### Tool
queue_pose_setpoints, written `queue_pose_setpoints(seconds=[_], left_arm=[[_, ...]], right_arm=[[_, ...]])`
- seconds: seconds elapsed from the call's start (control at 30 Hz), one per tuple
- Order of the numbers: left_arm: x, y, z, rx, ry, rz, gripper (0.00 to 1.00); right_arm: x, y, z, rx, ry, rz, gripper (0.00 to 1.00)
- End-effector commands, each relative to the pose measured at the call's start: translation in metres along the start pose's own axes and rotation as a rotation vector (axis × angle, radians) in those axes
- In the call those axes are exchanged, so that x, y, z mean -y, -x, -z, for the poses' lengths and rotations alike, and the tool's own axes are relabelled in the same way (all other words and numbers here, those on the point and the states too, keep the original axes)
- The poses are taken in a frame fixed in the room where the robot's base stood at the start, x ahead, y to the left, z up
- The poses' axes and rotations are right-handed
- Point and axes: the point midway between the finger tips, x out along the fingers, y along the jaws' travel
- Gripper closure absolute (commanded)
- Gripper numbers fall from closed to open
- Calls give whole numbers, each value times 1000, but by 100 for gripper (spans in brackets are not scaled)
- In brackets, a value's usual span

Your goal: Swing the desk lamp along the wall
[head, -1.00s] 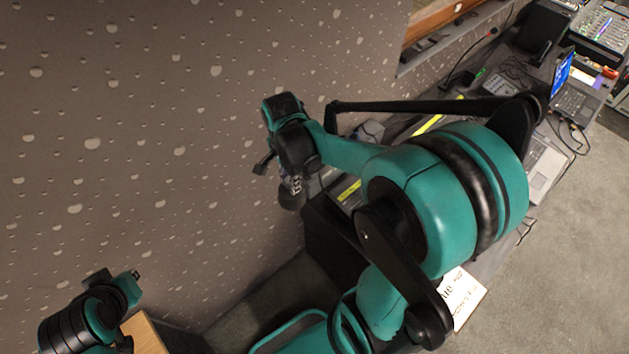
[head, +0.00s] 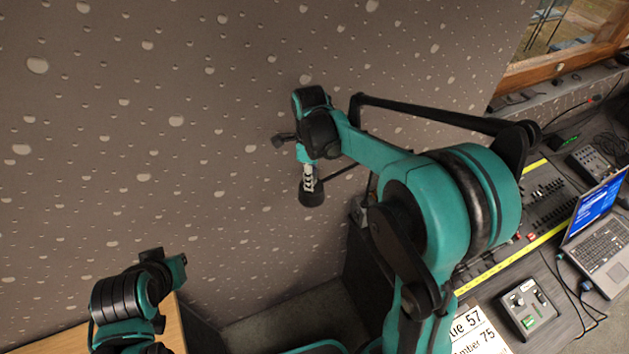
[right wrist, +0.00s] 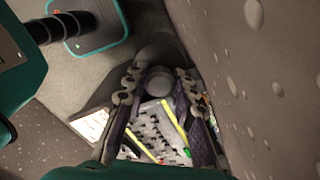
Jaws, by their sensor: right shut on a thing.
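The desk lamp's dark head (head: 312,195) hangs close to the speckled wall in the head view. A thin dark lamp arm (head: 342,172) runs from it to the right and passes behind my right arm. My right gripper (head: 309,181) points down and is shut on the lamp head. In the right wrist view its two fingers (right wrist: 158,88) lie on either side of the grey, rounded lamp head (right wrist: 158,79). The lamp's base is hidden. My left gripper (head: 166,265) is at the lower left, away from the lamp; its jaws are unclear.
The wall (head: 180,120) fills the left and middle. A desk at right holds a fader console (head: 545,205), an open laptop (head: 605,240), a small control box (head: 528,308) and a printed sheet (head: 478,335). A wooden surface (head: 172,325) shows at lower left.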

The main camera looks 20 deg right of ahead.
Motion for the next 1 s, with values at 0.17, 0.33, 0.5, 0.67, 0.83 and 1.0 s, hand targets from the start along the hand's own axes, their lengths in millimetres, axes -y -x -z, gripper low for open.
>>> queue_pose_setpoints(seconds=[0.17, 0.33, 0.5, 0.67, 0.83, 1.0], left_arm=[[0, 0, 0, 0, 0, 0, 100], [0, 0, 0, 0, 0, 0, 100], [0, 0, 0, 0, 0, 0, 100], [0, 0, 0, 0, 0, 0, 100], [0, 0, 0, 0, 0, 0, 100], [0, 0, 0, 0, 0, 0, 100]], right_arm=[[1, 0, 0, -1, -5, 1, 100], [1, 0, 0, -1, -4, 1, 100], [1, 0, 0, -1, -4, 1, 53], [1, 0, 0, -1, -3, 1, 53], [1, 5, 0, 0, -3, 1, 53], [0, 31, 0, 0, -3, 1, 53]])
